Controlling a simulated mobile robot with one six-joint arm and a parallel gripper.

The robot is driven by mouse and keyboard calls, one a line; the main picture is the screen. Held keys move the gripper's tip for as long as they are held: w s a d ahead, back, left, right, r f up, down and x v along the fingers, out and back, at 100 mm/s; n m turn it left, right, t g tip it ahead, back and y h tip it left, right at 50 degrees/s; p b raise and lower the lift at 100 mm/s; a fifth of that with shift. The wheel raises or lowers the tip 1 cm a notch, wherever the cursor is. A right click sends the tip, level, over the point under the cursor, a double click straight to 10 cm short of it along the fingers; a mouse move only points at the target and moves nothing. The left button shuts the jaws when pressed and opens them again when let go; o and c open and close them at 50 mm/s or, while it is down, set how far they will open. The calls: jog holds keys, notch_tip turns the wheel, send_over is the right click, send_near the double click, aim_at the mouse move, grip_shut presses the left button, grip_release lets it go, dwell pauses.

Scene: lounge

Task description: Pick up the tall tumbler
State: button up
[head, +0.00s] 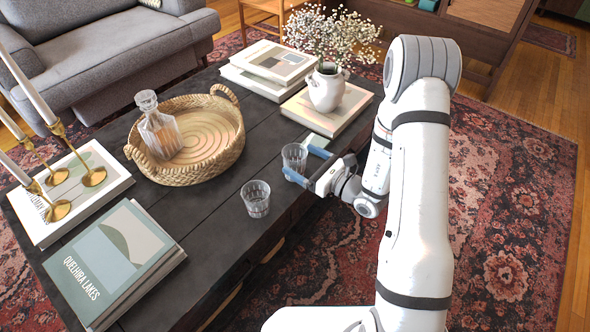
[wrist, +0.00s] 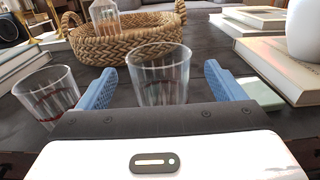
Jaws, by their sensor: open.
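Two clear ribbed glasses stand upright on the dark table. One glass (head: 293,156) is right at my gripper (head: 306,165); in the wrist view this glass (wrist: 160,75) shows centred between the two blue fingers, and its base is hidden behind my gripper's body. It looks like the taller one, so I take it as the tall tumbler. The other glass (head: 256,198) stands nearer the table's front edge, outside the left finger in the wrist view (wrist: 46,95). My gripper (wrist: 160,72) is open and empty. I cannot tell whether the tumbler is fully between the fingertips or just beyond them.
A wicker tray (head: 222,157) with a glass decanter (head: 158,128) lies behind the glasses. A white vase (head: 327,88) of flowers stands on a book (head: 350,112) at the right. A pale green flat item (head: 318,141) lies close to the tumbler. Books (head: 110,262) and brass candlesticks (head: 92,176) are left.

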aim_at(285, 149)
jog(key=x, duration=0.1)
jog(key=b+x, duration=0.1)
jog(key=x, duration=0.3)
jog(key=shift+r+b, duration=0.3)
jog(key=shift+b, duration=0.05)
jog(key=shift+c, duration=0.2)
jog(key=c, duration=1.5)
